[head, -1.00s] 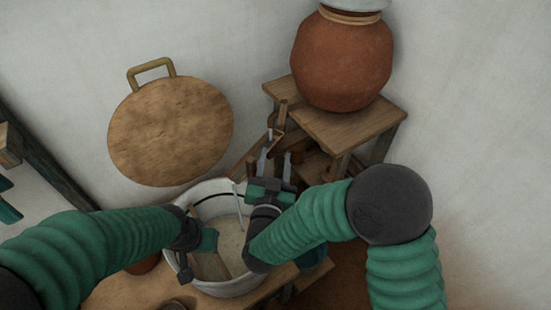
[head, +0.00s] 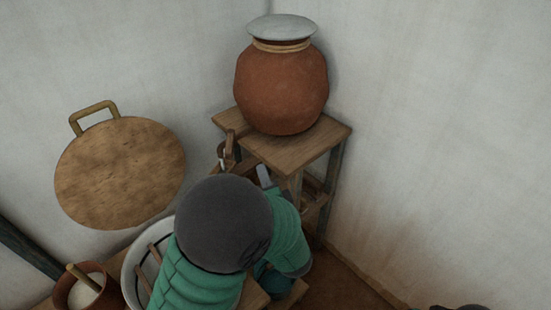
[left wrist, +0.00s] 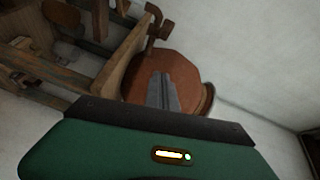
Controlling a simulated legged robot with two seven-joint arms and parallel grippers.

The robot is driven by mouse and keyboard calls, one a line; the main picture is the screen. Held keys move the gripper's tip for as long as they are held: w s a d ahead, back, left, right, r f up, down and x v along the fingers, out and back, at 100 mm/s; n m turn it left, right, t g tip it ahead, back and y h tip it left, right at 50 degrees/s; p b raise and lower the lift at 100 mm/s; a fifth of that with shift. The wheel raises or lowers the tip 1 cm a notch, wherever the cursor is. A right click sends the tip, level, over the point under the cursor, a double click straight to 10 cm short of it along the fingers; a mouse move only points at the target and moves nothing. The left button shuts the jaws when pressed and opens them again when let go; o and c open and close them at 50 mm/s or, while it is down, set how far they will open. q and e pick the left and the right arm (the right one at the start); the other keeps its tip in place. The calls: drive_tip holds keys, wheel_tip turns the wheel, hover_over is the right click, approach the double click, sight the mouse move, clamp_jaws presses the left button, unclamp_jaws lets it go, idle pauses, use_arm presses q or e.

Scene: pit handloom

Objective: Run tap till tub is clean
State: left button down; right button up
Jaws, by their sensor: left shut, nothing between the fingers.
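The pale tub (head: 133,272) stands at the lower left in the head view, its right side hidden behind my left arm. Sticks show inside it; its contents are hard to see. A wooden piece that looks like the tap (head: 229,150) is at the left of the stand, under the terracotta pot (head: 281,90). My left gripper (head: 263,175) is mostly hidden behind its own arm, near the stand. In the left wrist view its fingers (left wrist: 162,92) are together and empty, in front of a reddish-brown round thing (left wrist: 190,72). Whether they touch it I cannot tell.
The wooden stand (head: 295,148) fills the corner. A round wooden board (head: 120,172) leans on the wall at left. A brown pot (head: 64,292) with pale contents and a stick is beside the tub. Wooden framing (left wrist: 112,62) crowds the wrist view's left.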

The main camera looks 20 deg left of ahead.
sight(230, 144)
use_arm(q)
drive_tip(key=w+a+f, duration=0.1)
drive_tip(key=w+a, duration=0.1)
drive_tip(key=a, duration=0.3)
drive_tip(key=w+a+b, duration=0.1)
drive_tip(key=w+a, duration=0.2)
drive_tip(key=a, duration=0.2)
drive_tip(key=shift+w+a+f, duration=0.35)
drive_tip(key=shift+a, duration=0.05)
use_arm(e)
drive_tip(key=shift+w+a+f, duration=0.25)
drive_tip(key=shift+a+f, duration=0.2)
drive_tip(key=shift+f, duration=0.15)
use_arm(q)
drive_tip(key=shift+w+d, duration=0.1)
drive_tip(key=shift+d, duration=0.1)
use_arm(e)
drive_tip(key=shift+d+f, duration=0.1)
drive_tip(key=shift+d, duration=0.1)
